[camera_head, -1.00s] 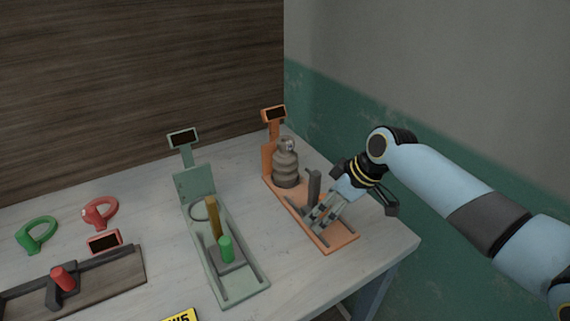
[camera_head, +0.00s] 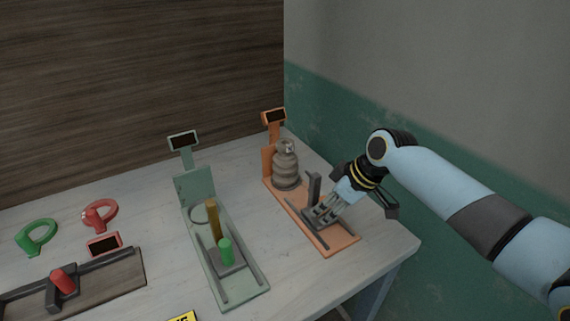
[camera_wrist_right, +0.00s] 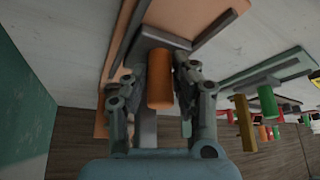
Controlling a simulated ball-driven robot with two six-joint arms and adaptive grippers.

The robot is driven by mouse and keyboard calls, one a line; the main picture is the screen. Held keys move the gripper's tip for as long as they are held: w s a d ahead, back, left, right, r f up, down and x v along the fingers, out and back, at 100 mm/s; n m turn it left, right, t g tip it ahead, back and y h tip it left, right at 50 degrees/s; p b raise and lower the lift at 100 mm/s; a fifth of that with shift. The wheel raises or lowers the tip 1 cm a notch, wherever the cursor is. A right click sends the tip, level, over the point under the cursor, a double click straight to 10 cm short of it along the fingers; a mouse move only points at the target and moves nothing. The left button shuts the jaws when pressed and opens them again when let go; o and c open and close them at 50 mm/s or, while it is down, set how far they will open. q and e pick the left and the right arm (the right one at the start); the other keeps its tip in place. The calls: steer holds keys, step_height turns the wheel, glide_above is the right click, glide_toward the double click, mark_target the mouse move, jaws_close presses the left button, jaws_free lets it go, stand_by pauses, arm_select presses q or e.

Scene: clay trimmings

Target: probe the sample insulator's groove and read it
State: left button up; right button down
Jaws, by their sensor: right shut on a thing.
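The sample insulator (camera_head: 287,168), a brown-grey ribbed body, stands upright at the back end of the orange fixture (camera_head: 342,241). A dark grey carriage with an upright post (camera_head: 313,188) sits on the fixture in front of it, with a gap between post and insulator. My right gripper (camera_head: 318,213) is at this carriage. In the right wrist view its fingers (camera_wrist_right: 160,72) are on both sides of an orange cylindrical handle (camera_wrist_right: 160,88), shut on it. In the head view the gripper hides the handle. The orange fixture's screen (camera_head: 274,116) looks dark, with no legible reading. My left gripper is out of view.
A pale green fixture (camera_head: 257,290) with a brass post (camera_head: 213,219) and green handle (camera_head: 226,250) stands to the left. Further left are a dark tray-like fixture (camera_head: 120,270) with a red handle, and red (camera_head: 100,215) and green (camera_head: 36,236) rings. The table's right edge is near the orange fixture.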

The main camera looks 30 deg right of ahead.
mark_target(314, 193)
steer(key=shift+w, duration=0.1)
steer(key=shift+w+a+b, duration=0.15)
steer(key=shift+w+b, duration=0.7)
steer(key=shift+w, duration=0.7)
steer(key=shift+w+a+b, duration=0.1)
steer(key=shift+w+b, duration=0.75)
steer(key=shift+w, duration=1.15)
stand_by(0.6)
steer(key=shift+s+d+r+p, duration=0.1)
steer(key=shift+s+p, duration=0.95)
steer(key=shift+s, duration=0.2)
steer(key=shift+s+d+p, duration=0.15)
steer(key=shift+s+p, duration=1.4)
steer(key=shift+s, duration=0.4)
steer(key=shift+s+p, duration=0.45)
steer(key=shift+s, duration=0.1)
steer(key=shift+c, duration=0.4)
jaws_free()
